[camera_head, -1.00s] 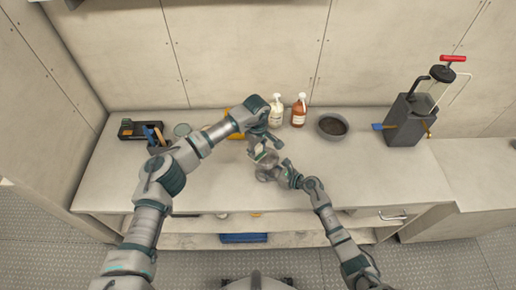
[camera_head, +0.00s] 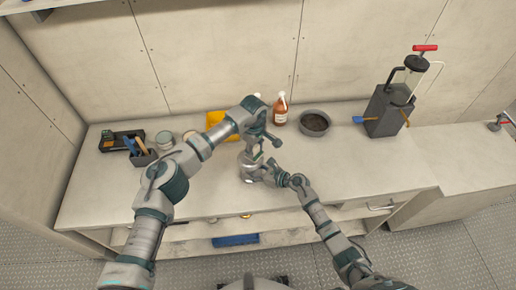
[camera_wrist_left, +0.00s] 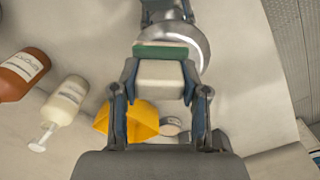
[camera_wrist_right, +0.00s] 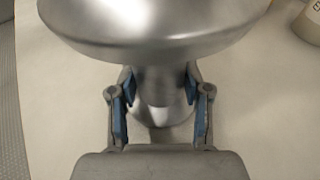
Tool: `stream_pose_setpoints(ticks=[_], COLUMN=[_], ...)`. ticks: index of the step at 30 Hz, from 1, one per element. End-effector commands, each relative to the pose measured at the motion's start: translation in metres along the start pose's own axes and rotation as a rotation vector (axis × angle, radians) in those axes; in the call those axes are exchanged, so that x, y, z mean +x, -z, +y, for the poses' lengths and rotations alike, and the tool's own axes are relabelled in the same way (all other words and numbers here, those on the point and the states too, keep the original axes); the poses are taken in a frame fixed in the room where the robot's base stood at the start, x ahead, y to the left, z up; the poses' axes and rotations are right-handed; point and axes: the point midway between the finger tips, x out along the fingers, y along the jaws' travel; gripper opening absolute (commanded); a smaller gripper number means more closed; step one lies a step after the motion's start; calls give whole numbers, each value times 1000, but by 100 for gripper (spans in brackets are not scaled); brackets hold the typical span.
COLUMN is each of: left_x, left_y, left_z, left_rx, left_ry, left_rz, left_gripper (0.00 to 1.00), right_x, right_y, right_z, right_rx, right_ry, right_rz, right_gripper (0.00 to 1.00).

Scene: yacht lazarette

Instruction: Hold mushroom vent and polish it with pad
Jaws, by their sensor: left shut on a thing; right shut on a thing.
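The mushroom vent (camera_head: 247,166) is shiny metal with a broad domed cap. My right gripper (camera_wrist_right: 160,95) is shut around its stem, below the cap, in the right wrist view; the cap (camera_wrist_right: 155,25) fills the top there. My left gripper (camera_wrist_left: 160,95) is shut on the pad (camera_wrist_left: 160,75), a pale block with a green face. In the left wrist view the green face is close against the vent's rounded metal. I cannot tell whether they touch. In the head view the left gripper (camera_head: 258,147) is above the vent and largely hides the pad.
Behind are an amber bottle (camera_head: 280,110), a partly hidden white bottle, a yellow bin (camera_head: 216,122) and a dark-filled bowl (camera_head: 315,123). A tool holder (camera_head: 144,157) is left; a grey pump unit (camera_head: 385,112) is right. The counter between the vent and pump is clear.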

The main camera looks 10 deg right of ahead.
Motion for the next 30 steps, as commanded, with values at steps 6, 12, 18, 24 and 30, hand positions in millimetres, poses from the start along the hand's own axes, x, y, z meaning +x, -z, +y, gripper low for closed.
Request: stream_pose_setpoints(ticks=[6,12,18,24,30], left_x=[1,1,1,0,0], left_y=[16,28,41,31,18], left_z=[-15,-28,-41,-32,-19], left_rx=[-2,-3,-3,0,0], left_ry=[2,3,3,3,3], left_rz=[-1,0,1,1,0], left_gripper=[12,12,12,12,12], right_x=[0,0,0,-1,0], right_y=[2,2,2,2,1], right_z=[0,-1,-1,-1,0], right_rx=[0,0,0,0,0], right_ry=[2,1,1,1,0], right_rz=[3,2,2,2,1], right_gripper=[20,20,20,20,20])
